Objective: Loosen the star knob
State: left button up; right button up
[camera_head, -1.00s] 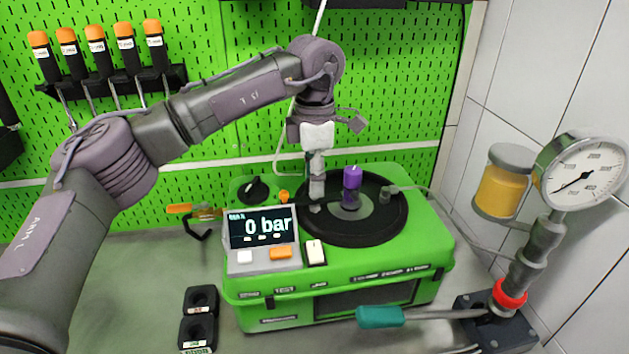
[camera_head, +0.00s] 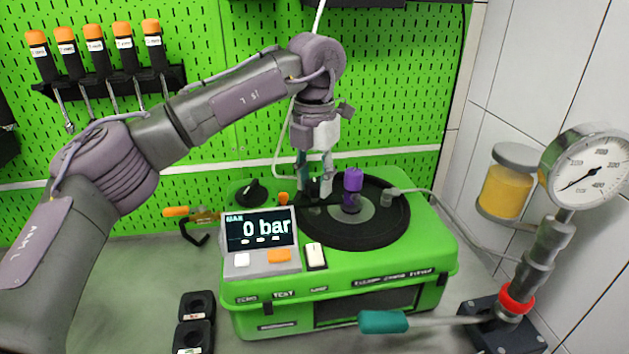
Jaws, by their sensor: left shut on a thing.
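My left gripper (camera_head: 316,188) points down over the left part of the round black plate (camera_head: 375,231) on the green test bench. Its two fingers are closed around a small dark knob (camera_head: 314,189), which looks like the star knob. The fingers hide most of the knob, so its shape and how far it is turned cannot be told. A purple cylinder (camera_head: 352,182) stands upright at the plate's centre, just right of the fingers and apart from them. My right gripper is not in view.
The display box (camera_head: 259,232) reads 0 bar in front of the gripper. At right are a pressure gauge (camera_head: 588,168), a yellow-filled jar (camera_head: 505,190) and a teal-handled lever (camera_head: 384,321). Orange-handled tools (camera_head: 95,45) hang on the back board.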

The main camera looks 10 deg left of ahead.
aim_at(314, 182)
pick_arm(q)
jog(key=shift+r+n, duration=0.1)
jog(key=shift+n, duration=0.4)
jog(key=o, duration=1.1)
jog(key=shift+o, duration=0.2)
notch_tip(314, 182, up, 12)
